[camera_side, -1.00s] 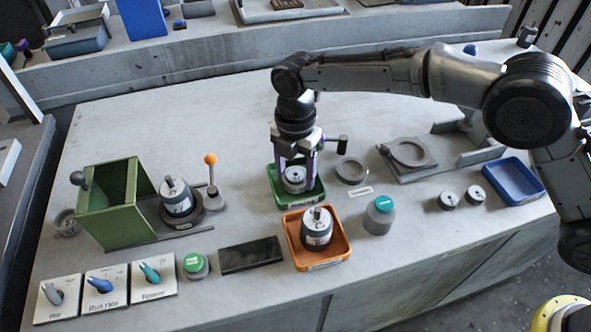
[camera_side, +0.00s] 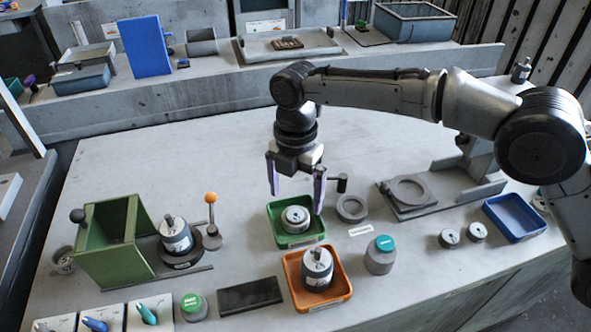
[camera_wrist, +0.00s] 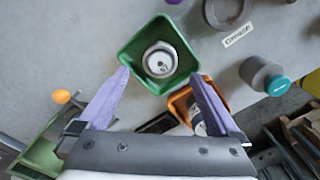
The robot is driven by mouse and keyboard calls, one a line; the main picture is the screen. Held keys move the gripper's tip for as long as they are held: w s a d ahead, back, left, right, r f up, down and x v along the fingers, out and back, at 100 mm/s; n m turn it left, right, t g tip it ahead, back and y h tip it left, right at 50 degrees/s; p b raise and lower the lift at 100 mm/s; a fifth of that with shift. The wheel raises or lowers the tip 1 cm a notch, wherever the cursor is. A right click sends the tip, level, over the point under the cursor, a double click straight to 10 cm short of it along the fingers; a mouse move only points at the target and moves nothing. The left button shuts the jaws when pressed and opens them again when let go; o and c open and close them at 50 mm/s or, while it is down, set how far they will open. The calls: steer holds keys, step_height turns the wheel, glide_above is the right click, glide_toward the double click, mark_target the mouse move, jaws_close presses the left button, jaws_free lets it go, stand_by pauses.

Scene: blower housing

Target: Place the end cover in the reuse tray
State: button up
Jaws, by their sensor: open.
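A short round grey metal part (camera_side: 295,217), which looks like the end cover, sits inside the green tray (camera_side: 285,241). In the wrist view this part (camera_wrist: 159,60) lies flat within the walls of the green tray (camera_wrist: 132,53), with clear space around it. My gripper (camera_side: 296,200) is above the tray, pointing down, with its purple fingers spread wide. The gripper (camera_wrist: 158,75) is open and empty, and its fingers do not touch the part. The writing on the tray's label is too small to read.
An orange tray (camera_side: 340,298) holding a motor-like part (camera_side: 317,268) stands just in front. A teal-topped cylinder (camera_side: 381,256) and a grey ring (camera_side: 352,208) are to the right. A blue tray (camera_side: 514,217) is farther right, empty. A green housing (camera_side: 104,236) stands at left.

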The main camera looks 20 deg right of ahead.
step_height(320, 180, up, 7)
steer(key=shift+f, duration=0.15)
steer(key=s+d+r+m+t, duration=0.1)
steer(key=s+d+r+m, duration=0.25)
steer(key=d, duration=0.45)
steer(key=s+d+r+m+t+y, duration=0.1)
steer(key=s+d+r+m, duration=0.1)
steer(key=d+r+m, duration=0.45)
steer(key=s+d+r+m+t, duration=0.1)
steer(key=s+d+r+m, duration=0.2)
steer(key=d, duration=0.7)
steer(key=s+d+f+m+t, duration=0.1)
steer(key=s+d+f+m, duration=0.1)
steer(key=s+d+m, duration=0.2)
steer(key=s+d+f+m, duration=0.3)
steer(key=s+d+m, duration=0.1)
steer(key=s, duration=0.5)
steer(key=s+d+f+m+t+h, duration=0.1)
steer(key=s+d+f+m, duration=0.2)
steer(key=s+m, duration=0.3)
steer(key=shift+s+d+f+t, duration=0.25)
steer(key=shift+s+d+t, duration=0.05)
steer(key=shift+s+d, duration=0.5)
